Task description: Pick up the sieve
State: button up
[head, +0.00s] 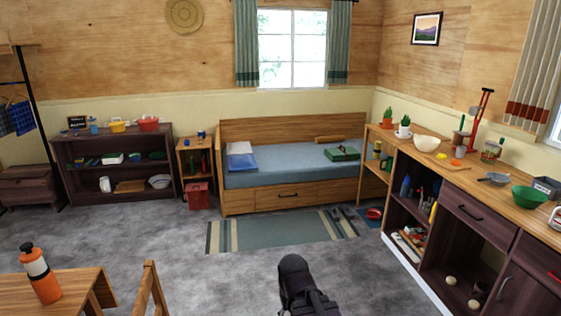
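In the head view, a small grey round thing with a short handle (494,179) lies on the right-hand wooden counter. It may be the sieve, but it is too small to tell it from a pan. It lies between a green bowl and a few small jars. A dark part of my arm shows at the bottom middle, far from the counter and above the floor. My gripper's fingers do not show.
The wooden counter (465,178) runs along the right wall, with a cream bowl (427,144) and a green bowl (529,198) on it. A table with an orange bottle (40,274) stands front left. The grey floor between is mostly clear, with a striped rug (275,232).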

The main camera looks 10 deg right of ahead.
aim_at(496, 178)
jog(key=z, duration=0.15)
jog(key=i, duration=1.55)
jog(key=z, duration=0.6)
jog(key=i, duration=0.7)
jog(key=z, duration=0.9)
jog(key=i, duration=0.5)
jog(key=z, duration=0.85)
jog(key=i, duration=0.9)
jog(key=z, duration=0.45)
